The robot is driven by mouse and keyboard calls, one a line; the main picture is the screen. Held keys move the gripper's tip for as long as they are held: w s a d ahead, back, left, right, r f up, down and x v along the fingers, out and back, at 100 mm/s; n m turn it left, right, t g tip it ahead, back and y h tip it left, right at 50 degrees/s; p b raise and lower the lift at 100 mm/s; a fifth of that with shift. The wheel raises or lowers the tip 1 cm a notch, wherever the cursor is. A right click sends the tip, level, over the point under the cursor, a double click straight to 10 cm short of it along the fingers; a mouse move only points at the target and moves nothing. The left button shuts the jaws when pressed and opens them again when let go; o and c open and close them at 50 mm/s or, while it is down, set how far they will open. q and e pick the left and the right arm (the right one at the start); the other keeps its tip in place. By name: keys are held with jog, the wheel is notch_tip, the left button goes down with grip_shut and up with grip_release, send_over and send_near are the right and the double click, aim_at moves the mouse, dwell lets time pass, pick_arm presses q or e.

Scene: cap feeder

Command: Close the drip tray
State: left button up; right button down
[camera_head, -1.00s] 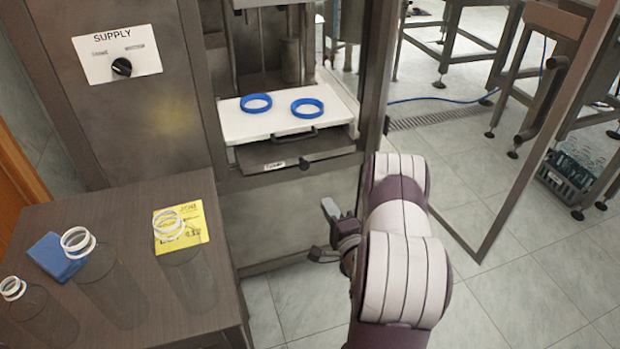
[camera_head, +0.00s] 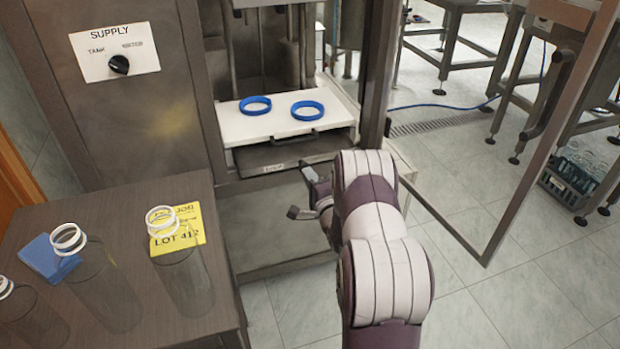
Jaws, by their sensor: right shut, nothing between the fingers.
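The drip tray (camera_head: 290,152) looks like the dark, flat drawer under the white shelf in the machine's opening. It sticks out a little at the front and has a small label on its front face. My right gripper (camera_head: 303,193) is shut and empty, just below and in front of the drawer's right part. The gripper and arm hide the drawer's front right end and its knob. I cannot tell whether the gripper touches the drawer. My left gripper is not in view.
A white shelf (camera_head: 240,128) with a black handle holds two blue rings (camera_head: 307,110) above the drawer. A dark table (camera_head: 130,205) with clear bottles, a blue block and a yellow card (camera_head: 178,232) stands at left. An open door frame (camera_head: 545,120) stands at right.

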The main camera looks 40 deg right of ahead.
aim_at(302, 160)
jog(key=b+x, duration=0.1)
jog(key=x, duration=0.3)
jog(key=b+x, duration=0.2)
jog(key=x, duration=0.2)
jog(key=shift+w+d+f, duration=0.1)
jog(key=shift+w+d, duration=0.15)
jog(key=shift+d, duration=0.1)
jog(key=shift+r, duration=0.4)
